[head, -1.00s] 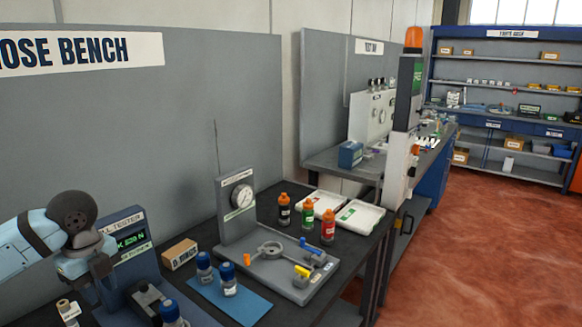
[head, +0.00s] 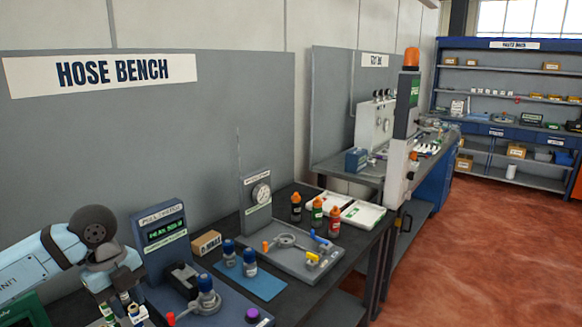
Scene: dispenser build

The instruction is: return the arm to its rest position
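My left arm, light blue with a dark grey joint, comes in from the left edge. My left gripper (head: 120,288) points down at the lower left, in front of the pull tester (head: 163,232). Its fingers overlap the small vials behind or below it, so I cannot tell how far they are apart or whether it touches anything. My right gripper and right arm are not in view.
Small vials (head: 136,314) stand just below the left gripper. A fitting with a blue top (head: 206,295) sits on the tester base. Two blue-capped bottles (head: 249,264) stand on a blue mat (head: 262,287). A gauge stand (head: 258,203) and orange-capped bottles (head: 317,212) are further right. The floor (head: 470,260) at right is clear.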

